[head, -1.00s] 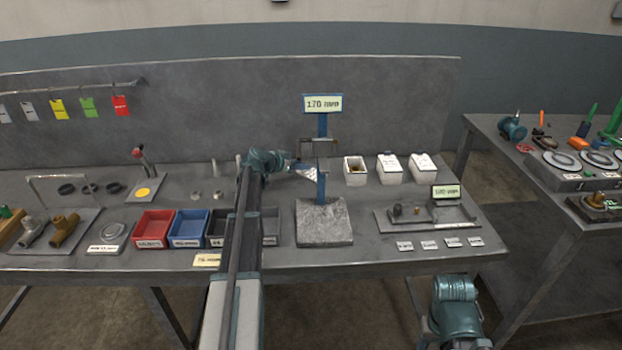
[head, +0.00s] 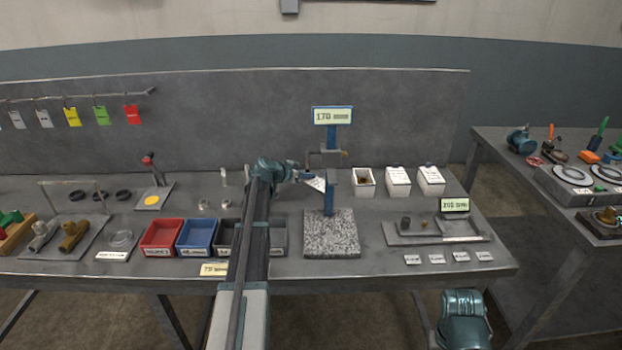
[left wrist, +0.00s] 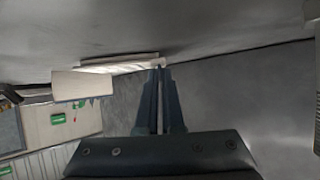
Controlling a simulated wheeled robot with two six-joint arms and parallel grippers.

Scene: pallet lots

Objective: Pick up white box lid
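Three white boxes stand at the back right of the bench in the head view. The left white box (head: 364,184) is open with something brownish inside. The middle box (head: 398,184) and the right box (head: 431,182) look covered. My left gripper (head: 308,178) points right, left of the blue post. A white, tilted flat piece (head: 316,184) with dark marks is at its fingertips; I cannot tell surely that it is a lid. In the left wrist view the fingers (left wrist: 159,75) are close together, with a pale flat piece (left wrist: 118,63) at their tips. My right gripper is out of view.
A blue post (head: 333,200) on a speckled stone base (head: 331,238) carries a sign reading 170, close beside my left gripper. A grey tray (head: 400,236) lies at right. Red (head: 160,237) and blue bins (head: 194,238) stand left of my arm.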

